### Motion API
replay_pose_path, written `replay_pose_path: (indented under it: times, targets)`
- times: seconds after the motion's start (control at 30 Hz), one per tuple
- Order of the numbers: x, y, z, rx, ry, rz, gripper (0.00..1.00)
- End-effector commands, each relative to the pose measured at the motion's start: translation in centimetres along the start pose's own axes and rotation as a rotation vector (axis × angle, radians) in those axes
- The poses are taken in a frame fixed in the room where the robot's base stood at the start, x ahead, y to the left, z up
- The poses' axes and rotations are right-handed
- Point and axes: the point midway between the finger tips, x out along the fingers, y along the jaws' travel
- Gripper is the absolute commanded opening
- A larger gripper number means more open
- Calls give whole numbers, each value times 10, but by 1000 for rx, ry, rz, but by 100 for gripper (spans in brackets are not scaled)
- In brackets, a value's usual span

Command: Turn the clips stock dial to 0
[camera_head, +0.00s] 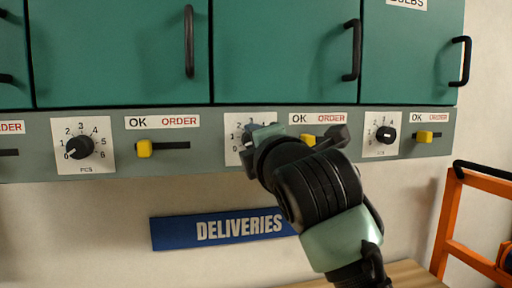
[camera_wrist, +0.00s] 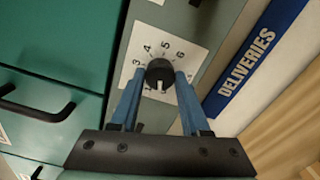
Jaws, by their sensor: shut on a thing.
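A white dial plate (camera_head: 233,143) on the grey strip in the head view is mostly covered by my gripper (camera_head: 262,133); its name label is hidden. In the wrist view the black dial knob (camera_wrist: 159,70) sits between the two blue fingers of my gripper (camera_wrist: 161,79), which is shut on it. The knob's white mark points down in the picture, toward the palm. The numbers 3, 4, 5 and 6 show on the far side of the plate (camera_wrist: 190,62); the number at the mark is not readable.
Similar dials stand left (camera_head: 79,147) and right (camera_head: 386,134), with yellow sliders (camera_head: 144,148) beside them. Green cabinets (camera_head: 120,55) with black handles are above. A blue DELIVERIES sign (camera_head: 180,230) is below on the wall. An orange frame (camera_head: 452,210) stands at right.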

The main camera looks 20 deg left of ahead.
Motion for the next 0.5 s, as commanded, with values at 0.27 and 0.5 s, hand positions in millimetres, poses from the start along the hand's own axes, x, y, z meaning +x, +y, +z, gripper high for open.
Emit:
replay_pose_path:
  times: [0.27, 0.5]
  targets:
    - [0, -1, 0, -136, 1, -3, 0]
    - [0, -1, 0, -183, 1, -2, 0]
